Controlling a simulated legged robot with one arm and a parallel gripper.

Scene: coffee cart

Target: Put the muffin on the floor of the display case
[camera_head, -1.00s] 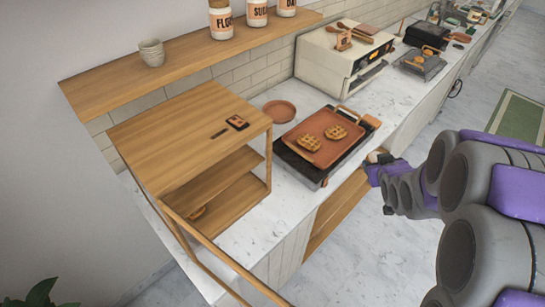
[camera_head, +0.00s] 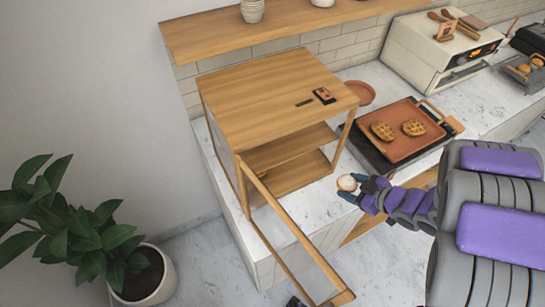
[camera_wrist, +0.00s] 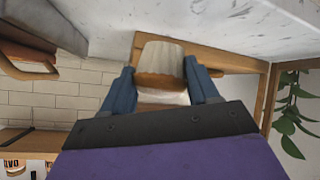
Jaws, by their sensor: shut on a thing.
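The muffin (camera_head: 347,183), pale on top, is held at the tip of my gripper (camera_head: 352,190) in the head view. In the wrist view my gripper (camera_wrist: 163,80) is shut on it, and the muffin (camera_wrist: 160,58) shows a pale wrapper and a brown part between the two blue fingers. The wooden display case (camera_head: 270,95) stands left of the gripper on the counter. Its door (camera_head: 290,225) hangs open toward the front. A shelf and the case floor (camera_head: 300,174) show inside; the muffin is outside, to the right of the case.
A griddle with a brown tray (camera_head: 405,148) of waffles stands right of the case, near my arm. A terracotta plate (camera_head: 360,92) lies behind. A toaster oven (camera_head: 440,55) is farther right. A potted plant (camera_head: 75,225) stands at the left. A wall shelf (camera_head: 290,25) runs above.

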